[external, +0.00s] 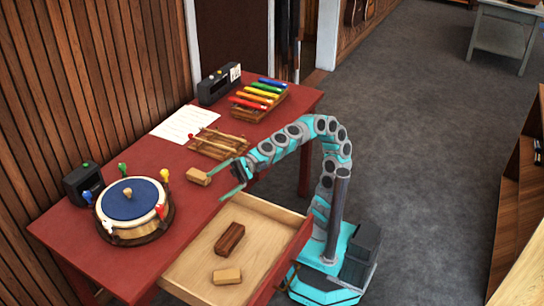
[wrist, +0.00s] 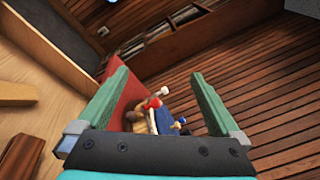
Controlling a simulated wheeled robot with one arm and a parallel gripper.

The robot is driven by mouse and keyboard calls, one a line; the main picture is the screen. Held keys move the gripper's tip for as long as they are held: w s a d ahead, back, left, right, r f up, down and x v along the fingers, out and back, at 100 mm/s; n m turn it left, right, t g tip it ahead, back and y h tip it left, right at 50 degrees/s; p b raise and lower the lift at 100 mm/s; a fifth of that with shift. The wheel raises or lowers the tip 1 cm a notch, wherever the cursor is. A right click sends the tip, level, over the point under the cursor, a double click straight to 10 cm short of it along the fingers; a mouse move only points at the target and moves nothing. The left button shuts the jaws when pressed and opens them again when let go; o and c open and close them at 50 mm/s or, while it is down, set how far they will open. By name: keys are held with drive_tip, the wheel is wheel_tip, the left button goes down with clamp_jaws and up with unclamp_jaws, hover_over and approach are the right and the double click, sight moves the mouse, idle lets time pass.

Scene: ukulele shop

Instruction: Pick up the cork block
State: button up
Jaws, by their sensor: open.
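A small tan block (external: 198,177) lies on the red table in the external view, just beyond my fingertips. A second tan block (external: 227,276) lies in the open drawer and also shows at the left of the wrist view (wrist: 18,93). I cannot tell for certain which one is cork. My gripper (external: 215,182) is open and points left over the table's edge by the drawer. In the wrist view my gripper (wrist: 160,76) shows two green fingers spread apart, with nothing clearly held between them.
A dark brown block (external: 229,238) lies in the open drawer (external: 185,269). A round blue-topped drum (external: 130,198) with coloured pegs stands on the red table (external: 72,228). A wooden rack (external: 220,143), a paper sheet (external: 185,122) and a rack of coloured bars (external: 258,98) are farther back.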

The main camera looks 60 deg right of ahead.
drive_tip(key=s+a+f+m+t, duration=0.2)
drive_tip(key=a+f+m, duration=0.2)
drive_tip(key=m, duration=0.3)
drive_tip(key=m+h+b, duration=0.2)
drive_tip(key=m+h, duration=0.6)
approach(227, 273)
drive_tip(key=shift+w+a+f+t, duration=0.4)
drive_tip(key=shift+w+a+f, duration=0.25)
drive_tip(key=shift+f, duration=0.25)
drive_tip(key=shift+x, duration=0.95)
drive_tip(key=shift+s+a+x, duration=0.15)
drive_tip(key=shift+x, duration=1.35)
drive_tip(key=shift+s+a+x, duration=0.15)
drive_tip(key=shift+x, duration=1.35)
drive_tip(key=shift+r, duration=0.1)
drive_tip(key=shift+c, duration=0.2)
